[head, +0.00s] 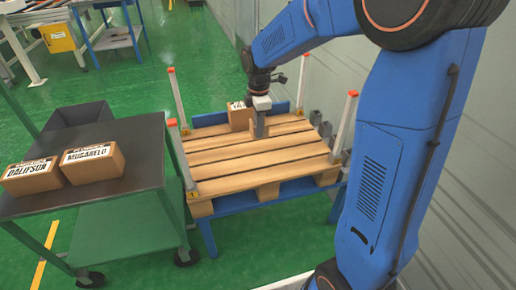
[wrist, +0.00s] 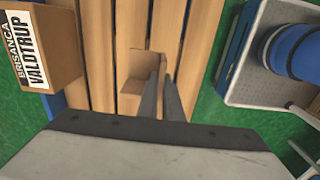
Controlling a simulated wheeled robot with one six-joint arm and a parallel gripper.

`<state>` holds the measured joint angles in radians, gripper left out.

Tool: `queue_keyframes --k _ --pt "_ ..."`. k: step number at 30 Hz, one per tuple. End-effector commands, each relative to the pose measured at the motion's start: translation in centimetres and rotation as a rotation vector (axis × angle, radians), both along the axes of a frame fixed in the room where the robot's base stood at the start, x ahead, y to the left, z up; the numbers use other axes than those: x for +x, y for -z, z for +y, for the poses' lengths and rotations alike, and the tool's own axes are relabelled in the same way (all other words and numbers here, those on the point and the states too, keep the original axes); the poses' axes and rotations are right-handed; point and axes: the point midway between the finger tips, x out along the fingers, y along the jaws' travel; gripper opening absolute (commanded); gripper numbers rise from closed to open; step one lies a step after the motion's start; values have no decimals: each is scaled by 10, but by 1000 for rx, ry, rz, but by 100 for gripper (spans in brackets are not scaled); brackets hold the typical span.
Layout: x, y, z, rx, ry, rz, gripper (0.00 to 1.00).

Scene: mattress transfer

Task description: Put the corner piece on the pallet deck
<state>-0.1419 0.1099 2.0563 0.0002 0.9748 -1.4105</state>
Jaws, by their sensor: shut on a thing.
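The wooden pallet deck (head: 255,172) lies on a blue stand in the head view, and its slats (wrist: 102,50) also fill the middle of the wrist view. My gripper (head: 260,134) points down over the back part of the deck. In the wrist view my gripper (wrist: 162,78) is shut on a small tan corner piece (wrist: 136,70), held at its right side. The piece is low over the slats; I cannot tell whether it touches them. In the head view its colour blends with the deck.
A labelled carton (head: 239,117) sits on the deck's back edge, left of my gripper; it shows in the wrist view (wrist: 40,55). Posts with orange tops (head: 180,100) stand at the deck's corners. A dark cart (head: 105,185) at left bears two cartons. The deck's front is clear.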

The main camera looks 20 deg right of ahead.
Motion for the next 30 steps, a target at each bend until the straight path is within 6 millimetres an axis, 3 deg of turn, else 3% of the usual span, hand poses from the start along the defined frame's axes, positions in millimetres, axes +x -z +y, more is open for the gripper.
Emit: queue_keyframes --k 10,17,25,30 --pt "-1 54 0 0 -20 3 0" --pt "-1 69 0 0 -19 2 0" --pt "-1 100 0 -1 -19 3 0" --pt "0 102 0 0 -19 0 0"
